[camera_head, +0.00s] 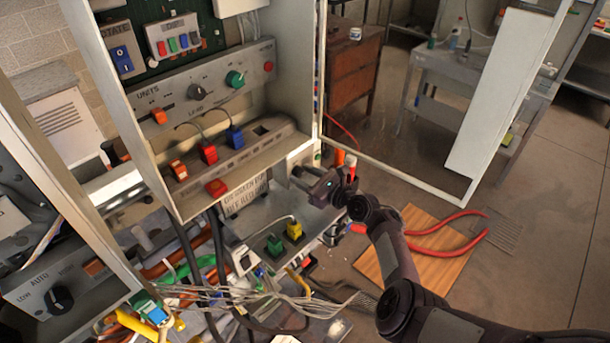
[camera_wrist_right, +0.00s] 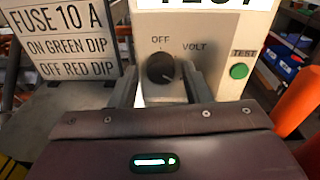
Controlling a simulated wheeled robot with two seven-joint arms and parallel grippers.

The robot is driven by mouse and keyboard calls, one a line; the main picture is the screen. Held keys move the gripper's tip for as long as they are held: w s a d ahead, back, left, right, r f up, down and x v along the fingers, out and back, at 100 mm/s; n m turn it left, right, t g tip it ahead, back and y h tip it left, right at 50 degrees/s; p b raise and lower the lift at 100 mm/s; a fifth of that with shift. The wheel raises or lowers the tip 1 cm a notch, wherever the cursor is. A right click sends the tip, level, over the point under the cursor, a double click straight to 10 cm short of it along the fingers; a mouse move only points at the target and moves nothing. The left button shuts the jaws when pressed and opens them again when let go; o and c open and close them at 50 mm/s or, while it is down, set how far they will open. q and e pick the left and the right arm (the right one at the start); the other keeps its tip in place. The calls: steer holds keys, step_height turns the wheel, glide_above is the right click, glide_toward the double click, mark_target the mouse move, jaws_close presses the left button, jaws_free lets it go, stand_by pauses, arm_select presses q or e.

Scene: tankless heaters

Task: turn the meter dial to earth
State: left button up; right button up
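The meter (camera_wrist_right: 207,28) is a pale box with a black round dial (camera_wrist_right: 160,67) on its front. "OFF" is printed above the dial and "VOLT" to its upper right. No "earth" marking is visible; the lower panel is partly hidden by my gripper. My right gripper (camera_wrist_right: 162,82) is open, with one finger on each side of the dial and visible gaps between. I cannot tell exactly where the dial points. In the head view my right gripper (camera_head: 299,177) is at the meter's front, below the open cabinet, and the dial is not distinguishable. My left gripper is not in view.
A green test button (camera_wrist_right: 239,71) sits right of the dial. A "Fuse 10 A" sign (camera_wrist_right: 62,42) stands at left. An orange post (camera_wrist_right: 297,103) is close on the right. In the head view, loose wires (camera_head: 250,300) and a cabinet door (camera_head: 500,90) flank the arm.

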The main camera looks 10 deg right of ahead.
steer(key=shift+o, duration=0.4)
steer(key=shift+r, duration=0.1)
steer(key=shift+s+d, duration=0.35)
steer(key=shift+s, duration=0.05)
steer(key=v, duration=0.6)
steer(key=shift+s+d+b, duration=0.2)
steer(key=shift+s+b, duration=0.15)
steer(key=shift+d, duration=0.1)
